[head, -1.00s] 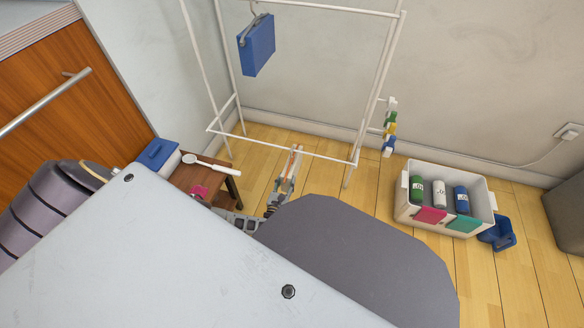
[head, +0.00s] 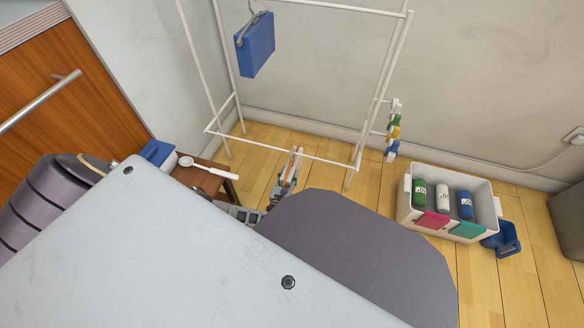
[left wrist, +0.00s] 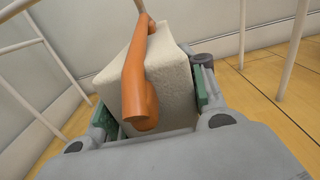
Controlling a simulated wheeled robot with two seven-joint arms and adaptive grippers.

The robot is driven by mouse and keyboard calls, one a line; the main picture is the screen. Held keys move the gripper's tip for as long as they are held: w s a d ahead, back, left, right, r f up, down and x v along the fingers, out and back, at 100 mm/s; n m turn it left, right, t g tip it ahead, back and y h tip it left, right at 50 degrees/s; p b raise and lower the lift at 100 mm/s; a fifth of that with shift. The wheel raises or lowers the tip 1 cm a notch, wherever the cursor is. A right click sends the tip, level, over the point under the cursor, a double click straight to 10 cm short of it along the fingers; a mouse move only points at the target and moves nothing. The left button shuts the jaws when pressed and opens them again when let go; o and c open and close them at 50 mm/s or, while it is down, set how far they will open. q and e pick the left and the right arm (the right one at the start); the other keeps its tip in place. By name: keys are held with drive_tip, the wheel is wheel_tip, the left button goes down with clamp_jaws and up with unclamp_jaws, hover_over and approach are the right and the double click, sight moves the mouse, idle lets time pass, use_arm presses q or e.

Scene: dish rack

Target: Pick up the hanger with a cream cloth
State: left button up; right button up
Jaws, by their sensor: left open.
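The hanger (left wrist: 137,75) is orange, and a cream cloth (left wrist: 174,78) hangs on it as a thick block. In the left wrist view both are between the two fingers of my left gripper (left wrist: 152,105). The fingers stand open on either side of the cloth, with green pads; whether the pads touch it I cannot tell. In the head view my left gripper (head: 288,174) is small, below the drying rack's lower front bar, with a bit of the orange hanger (head: 296,154) between its fingers. My right gripper is not in view.
A white rack (head: 320,158) stands around the gripper, with a blue cloth (head: 256,44) hanging at its upper left. A brown stool (head: 231,187) with a white brush (head: 208,167) is left. A white bin (head: 405,207) with bottles and a blue bucket (head: 505,240) are right.

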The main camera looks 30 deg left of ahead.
use_arm(q)
drive_tip(key=shift+c, duration=0.3)
clamp_jaws()
drive_tip(key=shift+r, duration=0.1)
